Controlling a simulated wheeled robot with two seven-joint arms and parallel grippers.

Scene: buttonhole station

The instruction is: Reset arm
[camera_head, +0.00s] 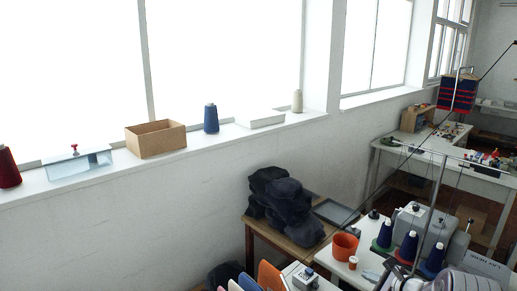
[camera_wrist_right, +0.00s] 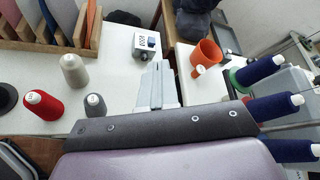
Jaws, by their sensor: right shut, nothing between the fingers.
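My right gripper (camera_wrist_right: 157,68) shows in the right wrist view as two pale grey fingers close together, shut and empty above the white table (camera_wrist_right: 125,108). In the head view it shows small at the bottom right (camera_head: 371,276), beside the table's small orange-and-white spool (camera_head: 352,263). My left gripper is not in the head view.
An orange cup (camera_head: 345,246) and a white box with a dial (camera_wrist_right: 147,46) stand near the gripper. Blue cones (camera_head: 409,246) stand by a grey machine (camera_head: 424,226). Red (camera_wrist_right: 44,104) and grey cones stand left in the wrist view. Dark folded cloth (camera_head: 286,205) lies on a wooden table.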

